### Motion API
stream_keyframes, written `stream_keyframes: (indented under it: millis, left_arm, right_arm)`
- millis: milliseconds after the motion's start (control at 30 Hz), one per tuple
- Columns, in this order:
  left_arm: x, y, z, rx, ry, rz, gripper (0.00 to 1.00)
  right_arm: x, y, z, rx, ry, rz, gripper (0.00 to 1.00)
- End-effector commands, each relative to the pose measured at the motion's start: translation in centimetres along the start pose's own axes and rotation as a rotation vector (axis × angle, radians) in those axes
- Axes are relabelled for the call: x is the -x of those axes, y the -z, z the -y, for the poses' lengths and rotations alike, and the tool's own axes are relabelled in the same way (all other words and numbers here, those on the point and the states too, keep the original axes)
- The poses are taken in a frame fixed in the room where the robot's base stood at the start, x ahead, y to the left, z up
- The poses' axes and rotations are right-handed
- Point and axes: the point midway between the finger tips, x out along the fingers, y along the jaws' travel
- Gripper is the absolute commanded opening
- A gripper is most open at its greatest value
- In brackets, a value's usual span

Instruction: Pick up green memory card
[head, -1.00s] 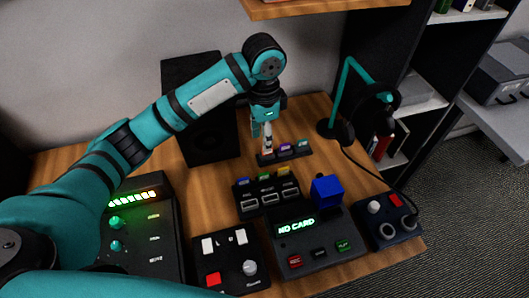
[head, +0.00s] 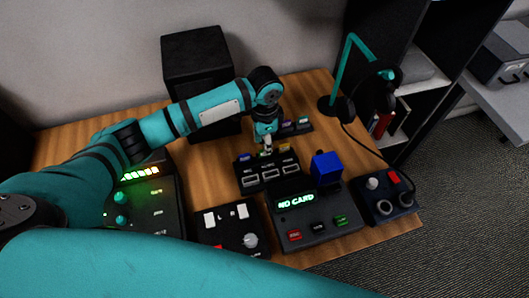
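My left gripper (head: 266,147) points down over the back middle of a black card holder with several slots (head: 266,176). A blue card (head: 245,157) stands at its left and a yellow card (head: 284,147) at its right. The green card between them is mostly hidden by my fingertips, so I cannot tell whether they grip it. A rack behind (head: 305,128) holds a purple card (head: 288,123) and a teal-green card (head: 303,120). My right gripper is out of view.
A console reading "NO CARD" (head: 296,201) with a blue block (head: 326,167) stands in front. Button boxes (head: 229,228) and (head: 384,197) flank it. A speaker (head: 196,61) and a headphone stand (head: 344,75) are at the back.

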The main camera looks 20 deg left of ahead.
Motion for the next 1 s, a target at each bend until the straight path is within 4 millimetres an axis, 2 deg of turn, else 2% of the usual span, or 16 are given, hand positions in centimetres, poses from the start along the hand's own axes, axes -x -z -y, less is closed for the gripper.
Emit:
stream_keyframes:
  millis: [200, 533, 800, 1000]
  left_arm:
    - [-3.2, -0.1, 0.1, 0.000, -0.002, 0.003, 0.37]
    - [-3.9, 0.0, 0.2, -0.001, 0.000, 0.000, 0.37]
    - [-3.9, 0.0, 0.2, 0.000, 0.000, 0.001, 0.01]
    - [-3.9, 0.0, 0.2, 0.000, 0.000, 0.001, 0.00]
  right_arm:
    - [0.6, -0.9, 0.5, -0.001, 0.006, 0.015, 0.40]
    - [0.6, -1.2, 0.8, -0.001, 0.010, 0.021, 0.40]
    - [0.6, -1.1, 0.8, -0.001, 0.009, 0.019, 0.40]
    - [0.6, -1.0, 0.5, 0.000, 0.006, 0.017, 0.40]
